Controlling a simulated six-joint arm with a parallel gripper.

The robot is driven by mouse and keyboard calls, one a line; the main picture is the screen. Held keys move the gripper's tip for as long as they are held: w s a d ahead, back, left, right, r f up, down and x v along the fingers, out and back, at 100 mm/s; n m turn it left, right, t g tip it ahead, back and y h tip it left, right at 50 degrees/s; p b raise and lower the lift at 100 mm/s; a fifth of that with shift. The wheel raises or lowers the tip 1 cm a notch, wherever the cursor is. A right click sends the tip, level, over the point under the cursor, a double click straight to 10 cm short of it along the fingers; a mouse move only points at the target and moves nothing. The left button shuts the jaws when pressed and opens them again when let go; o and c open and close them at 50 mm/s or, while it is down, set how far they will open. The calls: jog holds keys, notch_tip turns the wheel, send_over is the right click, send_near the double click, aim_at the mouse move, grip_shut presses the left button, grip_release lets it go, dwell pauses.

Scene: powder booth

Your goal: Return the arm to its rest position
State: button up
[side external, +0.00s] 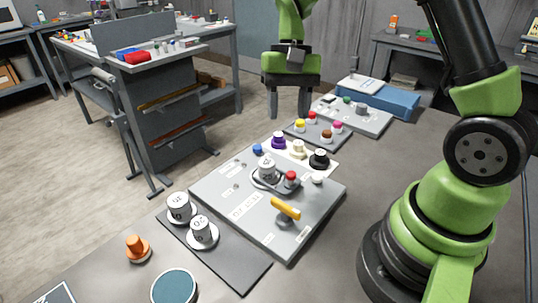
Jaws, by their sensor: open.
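My gripper (291,116) hangs at the upper middle of the side view, pointing down. Its two grey fingers are spread apart with nothing between them. It looks clear of the objects on the bench (330,270), though its height is hard to judge. My green and black arm rises at the right and leaves the top of the frame, so its middle part is hidden.
A grey panel (235,212) with a yellow handle (286,209) lies mid-bench. White labelled cylinders (201,231) stand on a dark plate (237,274). An orange-topped piece (137,250) and teal disc (174,288) sit in front. Colored knobs and a blue box (388,101) stand behind.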

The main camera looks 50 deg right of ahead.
jog(key=s+a+r+n+t, duration=0.4)
jog(key=s+a+r+t, duration=0.2)
jog(key=s+r+t, duration=0.3)
jog(key=s+r, duration=0.4)
jog(key=s, duration=0.1)
jog(key=shift+s+h, duration=0.3)
jog(key=shift+s, duration=0.05)
